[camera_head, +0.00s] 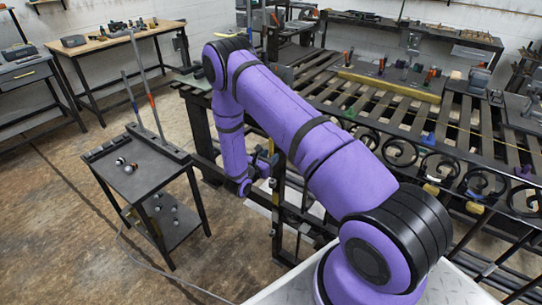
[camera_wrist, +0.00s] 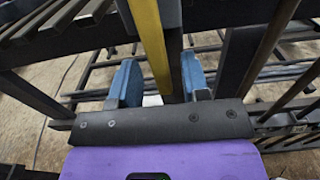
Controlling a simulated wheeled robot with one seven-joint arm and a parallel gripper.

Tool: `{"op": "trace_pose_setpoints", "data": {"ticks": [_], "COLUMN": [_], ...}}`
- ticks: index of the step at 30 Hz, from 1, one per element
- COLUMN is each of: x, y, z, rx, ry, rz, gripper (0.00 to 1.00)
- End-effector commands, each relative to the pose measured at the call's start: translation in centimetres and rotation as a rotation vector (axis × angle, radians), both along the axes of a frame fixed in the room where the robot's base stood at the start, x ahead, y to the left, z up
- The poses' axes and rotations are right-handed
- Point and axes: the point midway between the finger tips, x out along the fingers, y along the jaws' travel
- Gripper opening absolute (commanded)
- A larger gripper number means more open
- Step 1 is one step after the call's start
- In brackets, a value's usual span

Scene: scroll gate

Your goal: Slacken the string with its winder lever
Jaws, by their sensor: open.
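My gripper (camera_wrist: 158,68) is open, with its two blue fingers apart in the wrist view. A yellow bar (camera_wrist: 151,42) runs from the top edge down into the gap between the fingers; it may be the winder lever, but I cannot tell. I cannot tell whether either finger touches it. In the head view my gripper (camera_head: 268,161) is low beside the near left end of the slatted bench (camera_head: 345,88), partly hidden by my arm. A thin yellowish line (camera_head: 468,130) at the bench's right may be the string; its winder is not clear.
Dark bench legs and rails surround my gripper closely. Black scrolls (camera_head: 440,165) line the bench's near edge. A small black cart (camera_head: 140,170) with balls and upright rods stands to the left. A wooden workbench (camera_head: 115,40) is behind it. The floor between is mostly clear.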

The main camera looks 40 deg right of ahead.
Motion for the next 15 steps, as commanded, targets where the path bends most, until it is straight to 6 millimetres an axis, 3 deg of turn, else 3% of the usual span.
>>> {"op": "trace_pose_setpoints", "data": {"ticks": [13, 14, 15], "x": [0.38, 0.38, 0.38], "y": [-1.13, -1.13, -1.13], "z": [0.00, 0.00, 0.00], "rx": [0.000, 0.000, 0.000], "ry": [0.001, 0.001, 0.001], "rz": [0.000, 0.000, 0.000], "gripper": [0.43, 0.40, 0.31]}}
